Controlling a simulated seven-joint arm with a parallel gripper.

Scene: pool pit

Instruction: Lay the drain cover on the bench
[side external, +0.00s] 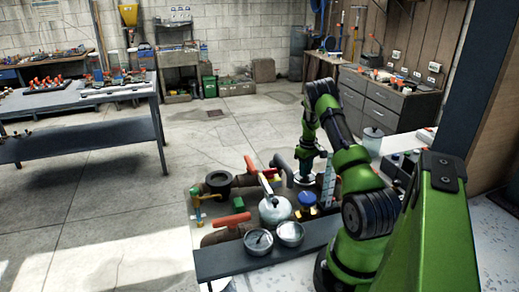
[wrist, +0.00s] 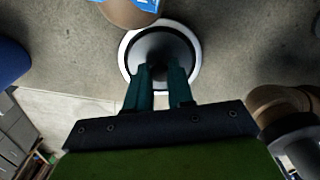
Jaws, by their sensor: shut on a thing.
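The drain cover (wrist: 132,43) shows in the wrist view as a round disc with a pale rim and a dark middle. My gripper (wrist: 160,72) has its two fingers close together over the disc's middle, shut on it. In the side view my gripper (side external: 305,168) points down over the pale disc (side external: 303,180), among the pipes. The part gripped is hidden between the fingers, and I cannot tell whether the disc touches what is below. A dark bench-like slab (side external: 232,265) lies at the near edge, and a long grey bench (side external: 70,101) stands at the left.
Around my gripper are pipes, a red-handled valve (side external: 233,220), a grey kettle-like vessel (side external: 275,209), a blue-capped part (side external: 307,199) and two round gauges (side external: 258,241). A pale canister (side external: 372,140) stands to the right. The concrete floor (side external: 120,210) is open at the left.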

